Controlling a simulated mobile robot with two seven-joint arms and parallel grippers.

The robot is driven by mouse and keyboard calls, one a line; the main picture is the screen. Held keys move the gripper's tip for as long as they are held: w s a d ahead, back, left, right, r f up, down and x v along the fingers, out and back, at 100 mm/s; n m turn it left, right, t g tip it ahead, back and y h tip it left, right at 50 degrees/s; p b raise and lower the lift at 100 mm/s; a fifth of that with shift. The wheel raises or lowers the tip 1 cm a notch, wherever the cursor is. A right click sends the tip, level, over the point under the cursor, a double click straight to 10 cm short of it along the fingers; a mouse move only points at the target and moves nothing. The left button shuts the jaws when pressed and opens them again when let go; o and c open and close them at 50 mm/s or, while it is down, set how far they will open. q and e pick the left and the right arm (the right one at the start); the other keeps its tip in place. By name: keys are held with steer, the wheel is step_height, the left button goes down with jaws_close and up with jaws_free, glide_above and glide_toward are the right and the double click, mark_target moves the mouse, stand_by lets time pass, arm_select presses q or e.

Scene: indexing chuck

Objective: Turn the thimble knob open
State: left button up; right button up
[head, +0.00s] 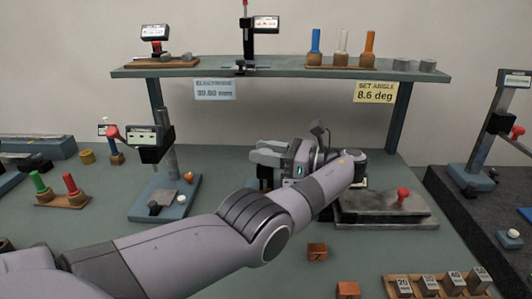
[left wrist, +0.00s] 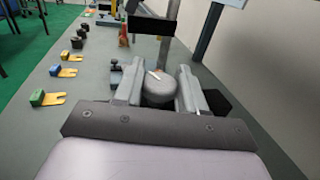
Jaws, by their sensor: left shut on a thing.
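The thimble knob (left wrist: 160,88) is a round dark grey knob with a white line on its top, seen in the left wrist view. My left gripper (left wrist: 159,76) has one finger on each side of it and is shut on it. In the head view my left gripper (head: 264,153) is at the middle of the bench, and its fingers and my arm hide the knob. A yellow sign (head: 374,92) on the shelf edge reads "SET ANGLE 8.6 deg". My right gripper is in neither view.
A shelf (head: 290,71) on two posts spans the back. A gauge stand (head: 165,195) stands left of my gripper. A grey plate with a red knob (head: 403,194) lies to the right. Copper blocks (head: 317,251) and a numbered block rack (head: 437,282) are in front.

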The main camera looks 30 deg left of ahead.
arm_select(q)
steer(key=shift+w+a+r, duration=0.1)
steer(key=shift+r, duration=0.25)
steer(key=o, duration=0.9)
steer(key=shift+o, duration=0.3)
steer(key=shift+f, duration=0.1)
steer(key=shift+f, duration=0.1)
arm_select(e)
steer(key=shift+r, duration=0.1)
